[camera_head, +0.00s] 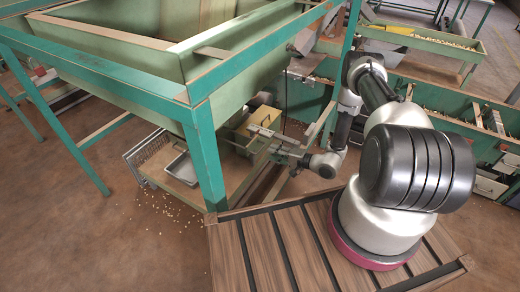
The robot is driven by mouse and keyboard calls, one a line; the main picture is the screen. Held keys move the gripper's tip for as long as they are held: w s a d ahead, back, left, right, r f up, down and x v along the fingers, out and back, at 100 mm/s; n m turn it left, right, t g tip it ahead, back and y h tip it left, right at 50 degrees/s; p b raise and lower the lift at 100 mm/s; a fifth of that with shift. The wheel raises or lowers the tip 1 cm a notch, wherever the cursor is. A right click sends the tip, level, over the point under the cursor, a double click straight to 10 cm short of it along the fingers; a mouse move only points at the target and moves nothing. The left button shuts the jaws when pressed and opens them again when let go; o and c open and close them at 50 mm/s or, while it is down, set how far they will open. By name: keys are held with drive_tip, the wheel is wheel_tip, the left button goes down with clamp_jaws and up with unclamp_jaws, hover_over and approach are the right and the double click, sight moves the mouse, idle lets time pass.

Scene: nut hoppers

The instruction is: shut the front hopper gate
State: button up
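The front hopper (225,78) is a large pale-green bin in a teal frame, filling the upper left. Its lower outlet is mostly hidden behind the frame and hopper wall, and I cannot make out the gate or how far open it stands. A yellowish box-shaped part (262,118) shows below the hopper, right of the front frame leg. My gripper (256,133) reaches left under the hopper, close to this yellowish part. Its fingers are too small and overlapped to tell whether they are open, or whether they touch anything.
A metal tray (181,169) and a wire basket (150,151) sit on a low shelf under the hopper. The teal front leg (205,160) stands just left of my gripper. Nuts lie scattered on the brown floor (110,245). More green hoppers (435,45) stand behind right.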

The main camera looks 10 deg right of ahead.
sight(260, 150)
drive_tip(key=x, duration=0.7)
drive_tip(key=shift+w+a+f, duration=0.1)
drive_tip(key=shift+w+a, duration=0.15)
drive_tip(key=shift+a, duration=0.05)
clamp_jaws()
